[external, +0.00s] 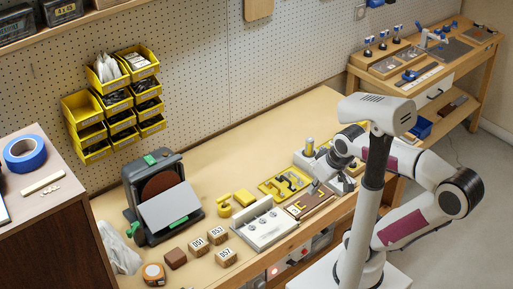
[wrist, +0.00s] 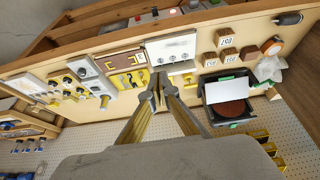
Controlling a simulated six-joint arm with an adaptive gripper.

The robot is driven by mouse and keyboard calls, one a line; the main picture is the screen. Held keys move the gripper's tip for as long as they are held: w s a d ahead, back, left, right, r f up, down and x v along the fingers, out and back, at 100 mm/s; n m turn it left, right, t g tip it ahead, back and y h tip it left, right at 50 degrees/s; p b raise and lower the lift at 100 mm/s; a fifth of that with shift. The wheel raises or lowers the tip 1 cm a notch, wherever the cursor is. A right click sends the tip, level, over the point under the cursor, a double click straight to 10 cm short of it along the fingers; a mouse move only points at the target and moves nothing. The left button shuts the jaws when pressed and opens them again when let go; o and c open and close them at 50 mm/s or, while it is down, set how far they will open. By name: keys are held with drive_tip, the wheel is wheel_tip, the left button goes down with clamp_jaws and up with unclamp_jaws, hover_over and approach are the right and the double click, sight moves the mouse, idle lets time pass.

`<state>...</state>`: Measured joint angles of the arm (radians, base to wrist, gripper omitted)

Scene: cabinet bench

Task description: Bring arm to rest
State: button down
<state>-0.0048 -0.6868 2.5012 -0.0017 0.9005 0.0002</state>
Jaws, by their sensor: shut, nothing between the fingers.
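My gripper (external: 318,184) hangs over the workbench (external: 236,170) at the end of my arm, near the yellow tool tray and the brown tray. In the wrist view my gripper (wrist: 157,82) has its fingertips together, with nothing seen between them. It looks apart from the bench top, but I cannot tell the exact height. My arm is bent, with its elbow out to the right in the external view.
A grey sander (external: 160,195), wooden blocks (external: 198,245), a white fixture (external: 265,230) and a yellow tray (external: 283,183) stand on the bench. Yellow bins (external: 110,103) hang on the pegboard. A second bench (external: 470,70) stands back right. Bare bench lies behind the trays.

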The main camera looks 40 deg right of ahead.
drive_tip(key=shift+s+r+t, duration=0.15)
drive_tip(key=shift+r+t, duration=0.25)
drive_tip(key=shift+r, duration=0.35)
drive_tip(key=shift+d+f, duration=0.1)
drive_tip(key=shift+d, duration=0.05)
idle(1.0)
